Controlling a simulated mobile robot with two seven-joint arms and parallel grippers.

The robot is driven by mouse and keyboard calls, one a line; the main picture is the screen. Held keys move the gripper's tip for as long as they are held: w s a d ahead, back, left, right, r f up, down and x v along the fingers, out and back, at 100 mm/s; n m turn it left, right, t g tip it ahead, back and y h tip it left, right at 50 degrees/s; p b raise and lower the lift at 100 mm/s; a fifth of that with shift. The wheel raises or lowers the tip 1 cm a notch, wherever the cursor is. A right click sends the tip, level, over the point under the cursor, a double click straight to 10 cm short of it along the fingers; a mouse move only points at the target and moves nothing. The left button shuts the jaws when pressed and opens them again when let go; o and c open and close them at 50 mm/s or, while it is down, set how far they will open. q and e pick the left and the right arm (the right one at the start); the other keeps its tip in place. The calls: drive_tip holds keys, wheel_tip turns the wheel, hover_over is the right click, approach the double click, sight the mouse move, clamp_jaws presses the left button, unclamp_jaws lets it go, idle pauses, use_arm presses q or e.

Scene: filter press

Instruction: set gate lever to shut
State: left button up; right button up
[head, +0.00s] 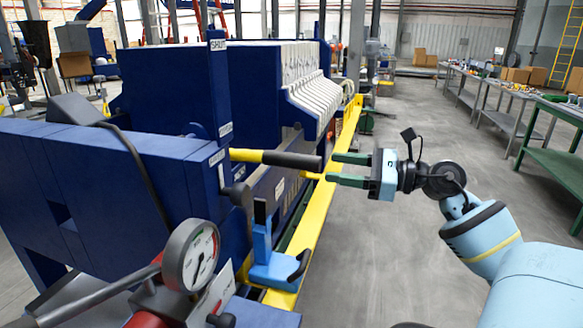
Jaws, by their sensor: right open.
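The gate lever (290,160) is a bar with a yellow inner part and a black grip. It sticks out roughly level to the right from the blue filter press (130,165). A label reading SHUT (217,45) is at the top of the upright blue post above the lever's inner end. My right gripper (334,168) has green fingers and is open and empty. Its fingertips point left at the free end of the black grip, very close to it; I cannot tell whether they touch. My left gripper is not in view.
A pressure gauge (191,256) and a bright blue fitting with black handles (275,268) are in front, below the lever. A yellow rail (325,205) runs along the press. Grey floor (400,240) is clear to the right, up to a green workbench (560,155).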

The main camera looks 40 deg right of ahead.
sight(307, 163)
drive_tip(key=p+x, duration=0.1)
drive_tip(key=x, duration=0.5)
drive_tip(key=shift+w+r+p, duration=0.1)
drive_tip(key=shift+r+p, duration=0.1)
drive_tip(key=shift+p, duration=0.1)
drive_tip(key=shift+w+a+f, duration=0.15)
drive_tip(key=shift+w+a, duration=0.25)
drive_tip(key=shift+w, duration=0.25)
drive_tip(key=shift+c, duration=0.5)
clamp_jaws()
